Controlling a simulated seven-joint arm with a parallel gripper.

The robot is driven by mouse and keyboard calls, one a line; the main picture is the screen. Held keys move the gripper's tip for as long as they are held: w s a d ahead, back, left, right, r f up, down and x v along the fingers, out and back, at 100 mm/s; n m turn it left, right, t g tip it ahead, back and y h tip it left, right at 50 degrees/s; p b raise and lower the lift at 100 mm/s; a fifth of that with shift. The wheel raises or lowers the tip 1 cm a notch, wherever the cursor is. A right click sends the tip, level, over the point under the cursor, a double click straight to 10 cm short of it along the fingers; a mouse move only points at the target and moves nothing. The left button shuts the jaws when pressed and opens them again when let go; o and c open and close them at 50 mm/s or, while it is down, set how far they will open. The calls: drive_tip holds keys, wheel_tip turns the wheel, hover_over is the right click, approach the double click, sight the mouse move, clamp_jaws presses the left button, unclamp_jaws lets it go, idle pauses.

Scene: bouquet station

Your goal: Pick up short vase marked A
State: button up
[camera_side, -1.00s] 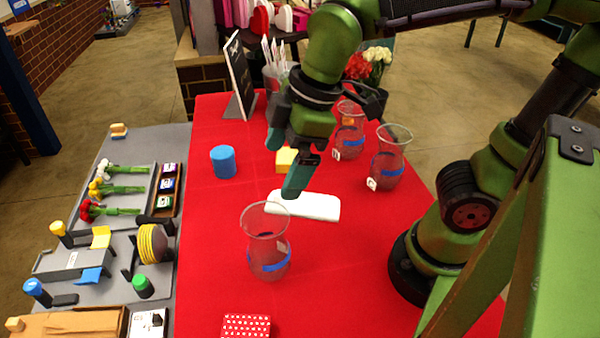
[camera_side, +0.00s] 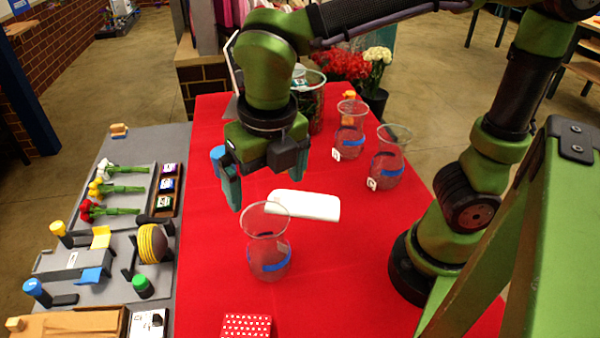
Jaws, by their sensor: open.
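Three clear glass vases with blue bands stand upright on the red table. The front vase (camera_side: 268,258) is nearest the camera, left of centre. A second vase (camera_side: 388,168) and a smaller-looking third vase (camera_side: 349,138) stand farther back on the right. White tags hang by the two right vases, but their letters are too small to read, so I cannot tell which is A. My gripper (camera_side: 262,182) is open and empty, pointing down above the table, behind and slightly left of the front vase in the picture. It appears apart from every vase.
A folded white cloth (camera_side: 312,206) lies behind the front vase. A dotted red box (camera_side: 246,326) lies at the front. A grey bench (camera_side: 110,235) with flowers, spools and tools adjoins the left side. A dark-filled glass container (camera_side: 314,100) stands at the back.

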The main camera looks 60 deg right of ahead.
sight(265, 230)
drive_tip(key=f, duration=0.4)
drive_tip(key=w+f, duration=0.1)
drive_tip(key=f, duration=0.8)
drive_tip(key=shift+w+d+f, duration=0.1)
drive_tip(key=shift+w+d, duration=0.15)
drive_tip(key=shift+w, duration=0.05)
clamp_jaws()
